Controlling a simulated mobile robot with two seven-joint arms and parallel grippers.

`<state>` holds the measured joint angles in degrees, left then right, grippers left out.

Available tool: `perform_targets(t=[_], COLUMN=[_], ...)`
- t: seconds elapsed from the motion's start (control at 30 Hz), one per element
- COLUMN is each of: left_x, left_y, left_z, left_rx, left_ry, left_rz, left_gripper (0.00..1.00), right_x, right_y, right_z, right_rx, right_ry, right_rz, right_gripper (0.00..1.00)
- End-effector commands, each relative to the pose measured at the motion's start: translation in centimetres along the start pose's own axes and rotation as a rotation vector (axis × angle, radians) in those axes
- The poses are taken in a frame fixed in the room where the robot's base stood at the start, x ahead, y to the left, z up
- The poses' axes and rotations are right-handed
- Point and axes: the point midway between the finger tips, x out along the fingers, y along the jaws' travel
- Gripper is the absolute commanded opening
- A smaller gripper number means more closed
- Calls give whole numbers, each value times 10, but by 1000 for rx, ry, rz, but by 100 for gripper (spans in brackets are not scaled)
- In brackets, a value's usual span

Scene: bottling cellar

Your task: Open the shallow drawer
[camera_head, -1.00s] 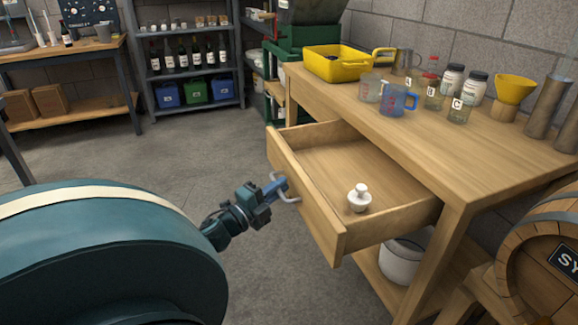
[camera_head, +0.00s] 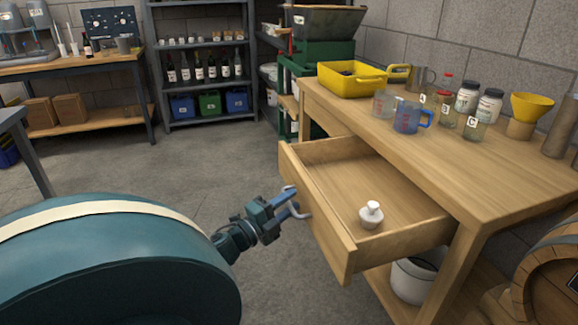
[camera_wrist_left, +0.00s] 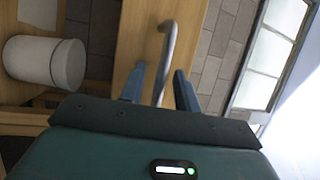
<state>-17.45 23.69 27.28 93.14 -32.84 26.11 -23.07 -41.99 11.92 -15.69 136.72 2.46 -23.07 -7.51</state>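The shallow wooden drawer (camera_head: 352,250) stands pulled well out from under the workbench top, its inside showing. A small white knobbed object (camera_head: 371,215) sits in it. The drawer's curved metal handle (camera_head: 299,204) is on its front. My left gripper (camera_head: 291,202) is at the handle. In the left wrist view, the handle (camera_wrist_left: 168,45) lies between the two blue fingers of my left gripper (camera_wrist_left: 160,82), with a gap visible on both sides, so the fingers are open around it. My right gripper is not in view.
The workbench (camera_head: 440,170) carries a yellow tub (camera_head: 350,84), a blue jug (camera_head: 408,118), jars and a yellow funnel (camera_head: 531,106). A white bucket (camera_head: 412,280) stands under the drawer. A barrel (camera_head: 550,270) is at the right. The floor left of the drawer is clear.

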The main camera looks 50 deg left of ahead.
Motion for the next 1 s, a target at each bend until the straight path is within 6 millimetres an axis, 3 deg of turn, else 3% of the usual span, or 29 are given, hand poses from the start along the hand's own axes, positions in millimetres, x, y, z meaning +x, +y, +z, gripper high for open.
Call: perform_targets(t=[0.6,1.0], left_x=[-116,-129], left_y=[0,0], left_z=[0,0], left_rx=[-1,0], left_ry=[-2,-1], left_rz=[3,0], left_gripper=[32,32], right_x=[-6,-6], right_y=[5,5], right_z=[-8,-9], right_rx=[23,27], right_ry=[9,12], right_rz=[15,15], right_gripper=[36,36])
